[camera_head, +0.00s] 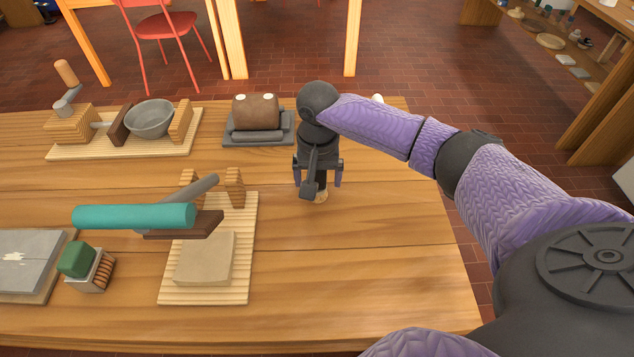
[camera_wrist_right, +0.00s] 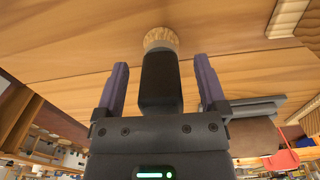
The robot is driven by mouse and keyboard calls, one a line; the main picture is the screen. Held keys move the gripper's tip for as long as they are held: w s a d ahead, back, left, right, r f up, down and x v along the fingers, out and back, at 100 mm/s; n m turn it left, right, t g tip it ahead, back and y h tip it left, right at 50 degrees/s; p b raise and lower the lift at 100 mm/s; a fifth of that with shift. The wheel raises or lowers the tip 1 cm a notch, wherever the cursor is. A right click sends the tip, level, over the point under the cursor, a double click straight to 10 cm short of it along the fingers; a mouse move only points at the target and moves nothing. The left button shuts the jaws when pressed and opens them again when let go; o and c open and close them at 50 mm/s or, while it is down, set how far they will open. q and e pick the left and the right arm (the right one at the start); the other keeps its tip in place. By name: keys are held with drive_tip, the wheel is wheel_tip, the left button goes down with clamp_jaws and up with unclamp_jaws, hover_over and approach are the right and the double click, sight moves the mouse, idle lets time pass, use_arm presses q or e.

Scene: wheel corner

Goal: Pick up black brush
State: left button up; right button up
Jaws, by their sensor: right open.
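The black brush (camera_head: 321,195) is on the table, with a black handle and a pale tan round end. In the head view it is largely hidden behind my right gripper (camera_head: 318,182). In the right wrist view the black brush (camera_wrist_right: 160,82) lies between the two purple fingers of the right gripper (camera_wrist_right: 161,64). Its tan end sits past the fingertips, against the wood. The fingers are open, with a visible gap on each side of the handle. My left gripper is not in view.
A brown block on a grey stand (camera_head: 256,112) is just left of the gripper. A grey bowl (camera_head: 149,118) rests on a board at the back left. A teal-handled tool (camera_head: 135,217) lies over a ribbed board (camera_head: 240,290). The table's (camera_head: 370,270) right side is clear.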

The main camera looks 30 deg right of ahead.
drive_tip(key=shift+r, duration=0.1)
clamp_jaws()
